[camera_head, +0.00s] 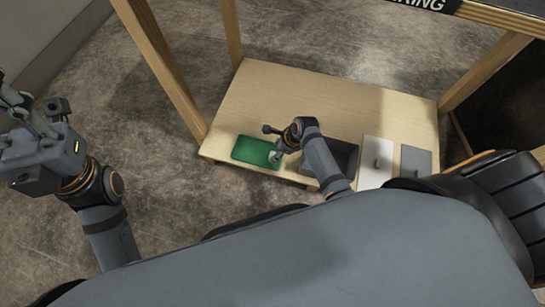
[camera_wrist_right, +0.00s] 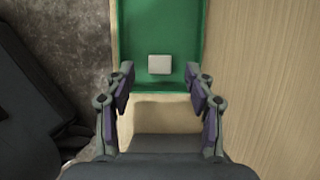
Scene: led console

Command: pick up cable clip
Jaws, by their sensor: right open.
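The cable clip looks like a small pale block (camera_wrist_right: 159,64), lying in a green tray (camera_wrist_right: 160,20) in the right wrist view. My right gripper (camera_wrist_right: 161,83) is open and empty, its two fingers apart at the near end of the tray. The clip lies just beyond the fingertips, between their lines. In the head view the same gripper (camera_head: 273,146) is over the right part of the green tray (camera_head: 250,150); I cannot make out the clip there. My left gripper (camera_head: 32,100) is far to the left, away from the table, with its fingers apart.
The tray is on a low wooden shelf (camera_head: 300,100) near its front left edge. To its right are a dark bin (camera_head: 345,155), a white panel (camera_head: 376,150) and a grey panel (camera_head: 415,160). Wooden posts rise at the shelf's corners. The shelf's back half is clear.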

